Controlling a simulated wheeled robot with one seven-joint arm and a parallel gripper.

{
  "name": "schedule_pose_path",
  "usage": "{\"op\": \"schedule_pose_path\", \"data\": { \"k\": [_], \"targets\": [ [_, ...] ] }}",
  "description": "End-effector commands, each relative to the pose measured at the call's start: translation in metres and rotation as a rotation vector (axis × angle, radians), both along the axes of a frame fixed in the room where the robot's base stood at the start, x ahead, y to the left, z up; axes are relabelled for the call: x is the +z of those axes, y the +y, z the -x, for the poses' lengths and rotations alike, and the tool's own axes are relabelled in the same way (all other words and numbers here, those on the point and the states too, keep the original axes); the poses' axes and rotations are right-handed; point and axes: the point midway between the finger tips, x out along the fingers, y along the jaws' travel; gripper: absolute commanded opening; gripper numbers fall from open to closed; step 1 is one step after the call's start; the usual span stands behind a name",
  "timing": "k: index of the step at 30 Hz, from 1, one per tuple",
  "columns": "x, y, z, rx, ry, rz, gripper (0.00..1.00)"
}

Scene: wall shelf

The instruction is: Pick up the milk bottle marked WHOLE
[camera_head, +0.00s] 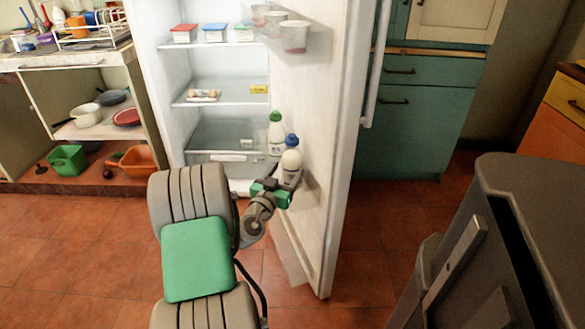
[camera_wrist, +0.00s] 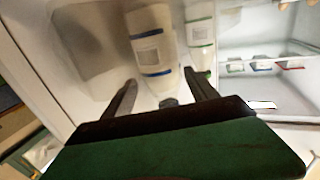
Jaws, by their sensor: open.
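Two white milk bottles stand in the open fridge door. One has a blue cap (camera_head: 291,160) and the other a green cap (camera_head: 276,133). In the wrist view the blue-banded bottle (camera_wrist: 152,45) is straight ahead of my gripper (camera_wrist: 161,84), and the green-banded bottle (camera_wrist: 200,38) is to its right. Their label words are too small to read, so I cannot tell which says WHOLE. My gripper, also in the head view (camera_head: 276,188), is open and close to the lower part of the blue-capped bottle. Whether it touches the bottle is unclear.
The fridge door (camera_head: 335,130) stands open to the right of the bottles. Fridge shelves (camera_head: 225,95) hold small lidded boxes, eggs and a yellow pack. Cups (camera_head: 293,38) sit in the upper door rack. A dark grey object (camera_head: 520,250) is at the right. Tiled floor lies in front.

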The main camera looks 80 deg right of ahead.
Motion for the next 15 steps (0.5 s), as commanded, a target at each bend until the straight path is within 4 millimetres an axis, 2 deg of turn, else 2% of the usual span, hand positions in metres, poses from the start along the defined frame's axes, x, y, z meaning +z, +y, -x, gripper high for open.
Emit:
{"op": "schedule_pose_path", "data": {
  "k": [9, 15],
  "targets": [
    [0.001, -0.051, 0.007, -0.001, -0.001, -0.001, 0.67],
    [0.001, -0.055, 0.006, 0.002, 0.001, -0.003, 0.67]
  ]
}}
